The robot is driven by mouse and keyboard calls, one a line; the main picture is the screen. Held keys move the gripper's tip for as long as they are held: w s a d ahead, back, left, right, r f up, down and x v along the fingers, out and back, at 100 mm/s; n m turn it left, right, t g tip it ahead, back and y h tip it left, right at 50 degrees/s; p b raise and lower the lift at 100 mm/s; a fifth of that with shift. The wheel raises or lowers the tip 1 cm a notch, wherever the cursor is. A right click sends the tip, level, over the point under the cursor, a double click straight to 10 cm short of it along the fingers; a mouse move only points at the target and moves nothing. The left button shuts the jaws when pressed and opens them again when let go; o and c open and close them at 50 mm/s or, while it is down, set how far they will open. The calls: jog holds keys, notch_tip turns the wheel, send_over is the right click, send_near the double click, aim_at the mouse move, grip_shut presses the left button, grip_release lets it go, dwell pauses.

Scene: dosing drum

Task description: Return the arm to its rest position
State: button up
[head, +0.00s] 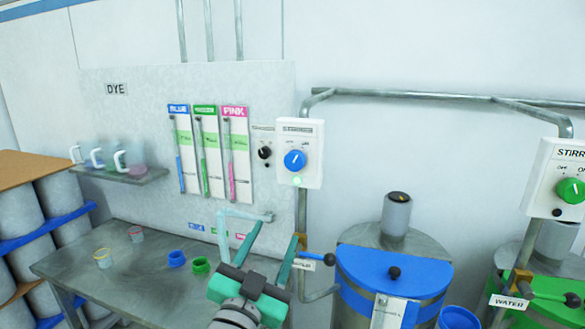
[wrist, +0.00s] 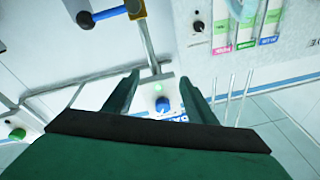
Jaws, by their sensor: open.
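My gripper (head: 272,237) shows in the head view at the lower middle, raised in front of the right end of the grey table. Its two green fingers are spread apart and point up toward the wall. In the wrist view my gripper (wrist: 159,76) is open with nothing between the fingers. The white control box (head: 312,155) with a blue knob (head: 295,160) and a lit green lamp is on the wall side beyond it. In the wrist view the blue knob (wrist: 162,104) appears between the fingers, at a distance.
A drum with a blue lid (head: 370,262) stands right of my gripper. A small lever with a black knob (head: 329,259) is close to the fingers. The grey table (head: 130,272) carries blue and green cups. A second control box (head: 557,185) is at far right.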

jog(key=s+d+f+n+y, duration=0.1)
jog(key=s+f+n+y, duration=0.2)
jog(key=f, duration=0.7)
jog(key=s+d+f+n+g+y, duration=0.1)
jog(key=s+f+n, duration=0.3)
jog(key=f, duration=0.6)
jog(key=s+d+f+n+y, duration=0.15)
jog(key=s+f, duration=0.35)
jog(key=f, duration=0.5)
jog(key=s+f+g, duration=0.1)
jog(key=s+f, duration=0.2)
jog(key=s, duration=0.6)
jog(key=s+f+g, duration=0.1)
jog(key=s+f, duration=0.3)
jog(key=s, duration=0.6)
jog(key=s+f+m+g, duration=0.1)
jog(key=s+f, duration=0.2)
jog(key=s, duration=0.6)
jog(key=shift+s+d+f, duration=0.2)
jog(key=shift+f, duration=0.2)
